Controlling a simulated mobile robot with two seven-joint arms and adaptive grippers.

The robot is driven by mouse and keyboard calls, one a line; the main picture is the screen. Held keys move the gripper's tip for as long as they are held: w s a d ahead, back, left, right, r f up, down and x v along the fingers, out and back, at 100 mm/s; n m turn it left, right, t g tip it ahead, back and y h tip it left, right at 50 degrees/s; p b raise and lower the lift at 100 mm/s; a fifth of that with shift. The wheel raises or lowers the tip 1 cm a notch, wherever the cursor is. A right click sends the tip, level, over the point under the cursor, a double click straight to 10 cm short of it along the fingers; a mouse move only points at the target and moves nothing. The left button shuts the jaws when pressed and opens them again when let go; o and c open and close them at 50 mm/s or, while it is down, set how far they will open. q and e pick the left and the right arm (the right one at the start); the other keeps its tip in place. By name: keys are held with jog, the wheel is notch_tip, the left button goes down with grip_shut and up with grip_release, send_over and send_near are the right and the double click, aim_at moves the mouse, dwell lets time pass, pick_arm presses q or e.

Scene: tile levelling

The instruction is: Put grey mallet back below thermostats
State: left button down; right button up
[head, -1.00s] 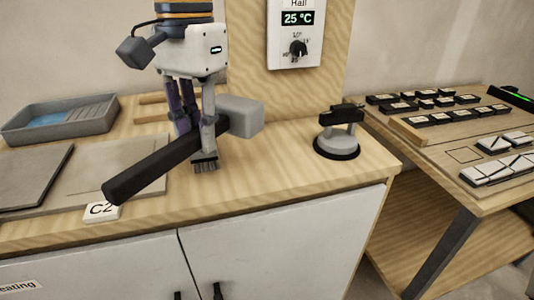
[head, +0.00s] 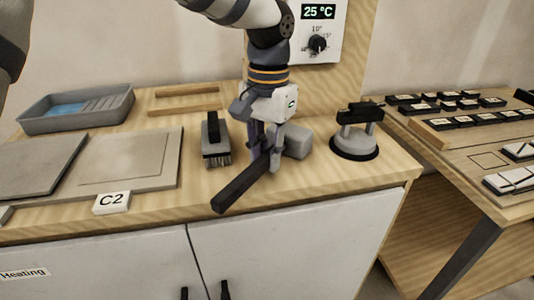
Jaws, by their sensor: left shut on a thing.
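The grey mallet has a grey block head (head: 297,141) and a long black handle (head: 240,187). My left gripper (head: 265,160) is shut on the mallet's handle close to the head. The mallet is at or just above the wooden counter top, with its handle pointing toward the front edge; I cannot tell if it touches. It is below one thermostat (head: 317,40) that reads 25 °C on the wooden panel. Other thermostats are not in view. My right gripper is not in view.
A brush (head: 215,142) stands just left of the mallet, and a suction lifter (head: 357,135) stands to its right. Grey tiles (head: 130,158), a C2 label (head: 111,202) and a grey tray (head: 77,112) are on the left. A lower table (head: 455,150) with black and white pieces is at right.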

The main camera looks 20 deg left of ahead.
aim_at(268, 154)
pick_arm(q)
jog(key=c, duration=1.5)
grip_release()
jog(key=r, duration=1.2)
jog(key=shift+w, duration=0.2)
